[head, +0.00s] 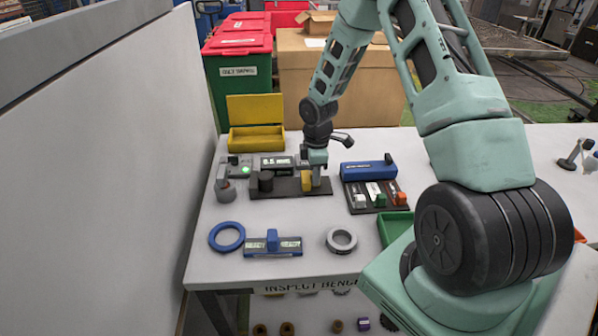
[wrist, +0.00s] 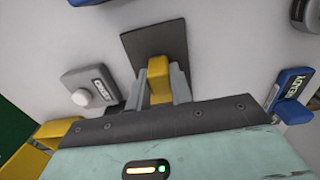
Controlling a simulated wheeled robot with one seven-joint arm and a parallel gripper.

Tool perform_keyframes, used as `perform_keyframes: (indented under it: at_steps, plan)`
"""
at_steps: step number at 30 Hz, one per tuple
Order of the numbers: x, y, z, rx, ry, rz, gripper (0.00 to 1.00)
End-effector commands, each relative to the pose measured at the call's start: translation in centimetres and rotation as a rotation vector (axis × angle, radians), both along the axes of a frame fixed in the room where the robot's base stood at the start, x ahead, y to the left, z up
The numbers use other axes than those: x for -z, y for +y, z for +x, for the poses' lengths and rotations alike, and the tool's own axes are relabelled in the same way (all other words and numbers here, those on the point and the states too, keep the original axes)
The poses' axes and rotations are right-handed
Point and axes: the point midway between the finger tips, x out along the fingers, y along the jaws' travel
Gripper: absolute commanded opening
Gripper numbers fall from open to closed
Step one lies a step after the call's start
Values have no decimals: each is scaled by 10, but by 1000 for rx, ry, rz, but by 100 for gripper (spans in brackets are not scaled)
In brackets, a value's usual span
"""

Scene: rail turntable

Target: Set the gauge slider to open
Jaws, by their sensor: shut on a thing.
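A dark gauge base (head: 285,194) lies on the bench, with a small display (head: 276,162) behind it and a black cylinder (head: 266,181) on its left part. A yellow block (head: 307,181), which looks like the gauge slider, stands on its right part. My gripper (head: 315,182) is down at this block. In the wrist view my gripper (wrist: 158,85) has one finger on each side of the yellow block (wrist: 159,78) and is shut on it, above the dark plate (wrist: 155,42). The block's lower part is hidden.
A grey box with a green light (head: 238,168) is left of the gauge. A blue-topped rack (head: 368,170) is close on the right. A blue ring (head: 227,237), a blue-handled slider (head: 272,243) and a grey ring (head: 341,240) lie in front. A yellow bin (head: 256,137) stands behind.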

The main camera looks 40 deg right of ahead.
Motion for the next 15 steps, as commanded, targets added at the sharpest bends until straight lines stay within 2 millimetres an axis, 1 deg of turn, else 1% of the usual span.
perform_keyframes:
  at_steps: [2, 9, 10, 11, 12, 15]
  plan:
    - [-1, -4, -2, 0, -1, -2, 0]
    - [-1, -5, -3, 0, 1, -3, 0]
    - [-1, -5, -3, 0, 1, -4, 24]
    - [-1, -6, -3, 0, 1, -4, 33]
    - [-1, -5, -3, 0, 1, -4, 44]
    - [-1, -5, -2, 0, 1, -3, 44]
